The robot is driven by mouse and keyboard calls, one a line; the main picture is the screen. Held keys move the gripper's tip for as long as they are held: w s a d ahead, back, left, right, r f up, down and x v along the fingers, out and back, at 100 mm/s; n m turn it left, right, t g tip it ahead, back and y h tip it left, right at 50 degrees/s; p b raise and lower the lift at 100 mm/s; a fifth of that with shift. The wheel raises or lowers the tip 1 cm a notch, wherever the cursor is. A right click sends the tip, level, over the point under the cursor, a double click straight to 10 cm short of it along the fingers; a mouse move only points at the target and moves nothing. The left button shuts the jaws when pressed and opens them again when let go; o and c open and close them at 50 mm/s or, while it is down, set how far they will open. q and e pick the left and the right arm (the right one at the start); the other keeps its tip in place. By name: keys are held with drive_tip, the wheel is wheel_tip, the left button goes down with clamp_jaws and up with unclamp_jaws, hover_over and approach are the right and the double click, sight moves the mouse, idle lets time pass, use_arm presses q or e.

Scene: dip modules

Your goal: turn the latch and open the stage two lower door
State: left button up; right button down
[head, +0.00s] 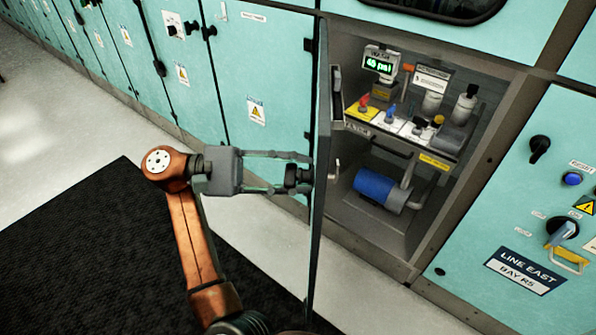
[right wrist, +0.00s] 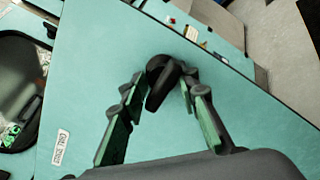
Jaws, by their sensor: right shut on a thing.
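The stage two lower door (head: 321,215) stands swung wide open and shows nearly edge-on in the head view. Its teal outer face (right wrist: 245,115) fills much of the right wrist view. The black latch (right wrist: 160,88) sits on that face. My right gripper (head: 299,175) reaches the door's outer side from the left. In the right wrist view its fingers (right wrist: 163,82) close around the latch from both sides. The fingertips partly hide the latch in the head view. My left gripper is in neither view.
The open compartment holds a green-lit gauge display (head: 379,65), a shelf with several small coloured valves, and a blue cylinder (head: 379,188) below. A panel with knobs and a LINE EAST sign (head: 525,270) stands at right. A dark mat (head: 90,240) covers the floor at left.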

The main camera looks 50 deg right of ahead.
drive_tip(key=shift+s+a+f, duration=0.1)
drive_tip(key=shift+a+f, duration=0.1)
drive_tip(key=shift+f, duration=0.3)
drive_tip(key=c, duration=1.9)
unclamp_jaws()
drive_tip(key=shift+c, duration=0.2)
drive_tip(key=shift+o, duration=1.4)
drive_tip(key=shift+a+r, duration=0.1)
drive_tip(key=shift+r, duration=0.25)
